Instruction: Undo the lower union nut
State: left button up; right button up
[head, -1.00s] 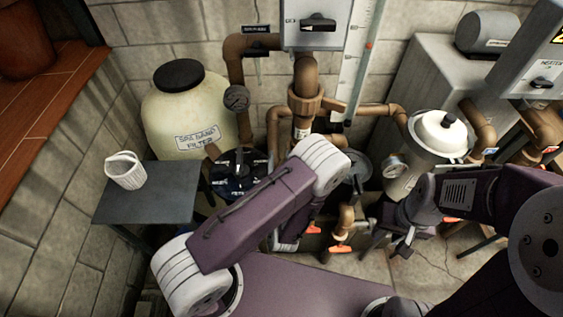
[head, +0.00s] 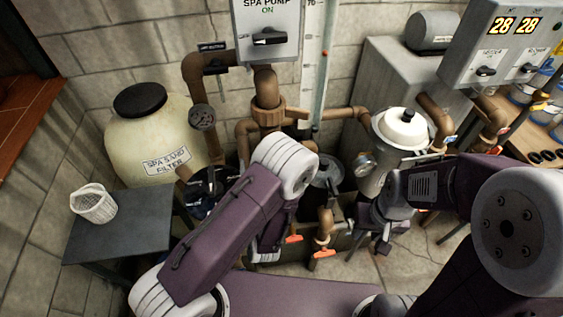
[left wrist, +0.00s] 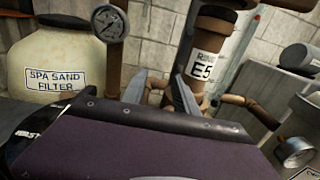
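A brown union nut with side lugs (head: 267,117) sits on the vertical pipe below the pump switch box in the head view. A lower nut cannot be made out; my left arm covers the pipe beneath. In the left wrist view, my left gripper (left wrist: 160,93) shows two grey fingertips standing apart, with brown pipework behind the gap. In the head view the left fingers are hidden behind my arm. My right gripper (head: 380,240) hangs low at right, away from the union, its opening unclear.
The sand filter (head: 155,140) and a gauge (head: 203,118) stand left of the pipe. A white basket (head: 93,204) sits on a grey table (head: 120,235). A white-lidded canister (head: 400,135) stands right. Orange-handled valves (head: 322,253) are low in front.

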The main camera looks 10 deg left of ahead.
pick_arm(q)
jog(key=s+d+r, duration=0.2)
jog(key=d+r, duration=0.5)
jog(key=d, duration=0.4)
jog(key=shift+s+d+r, duration=0.15)
jog(key=shift+s, duration=0.25)
jog(key=s+a+f+n+g+y, duration=0.2)
jog(key=s+a+n+g+y, duration=0.15)
jog(key=a+n+g, duration=0.4)
jog(key=s+a+f+n+g+y, duration=0.2)
jog(key=s+a+n+g+y, duration=0.15)
jog(key=a, duration=0.75)
jog(key=s+a+f+n+g+h, duration=0.3)
jog(key=s+f+n+g+h, duration=0.15)
jog(key=s+n+g, duration=0.4)
jog(key=w+d+f+n+t+h, duration=0.1)
jog(key=d+n+h, duration=0.5)
jog(key=n, duration=0.7)
jog(key=shift+w+d+t+h, duration=0.2)
jog(key=shift+w+t+h, duration=0.3)
jog(key=shift+t+h, duration=0.5)
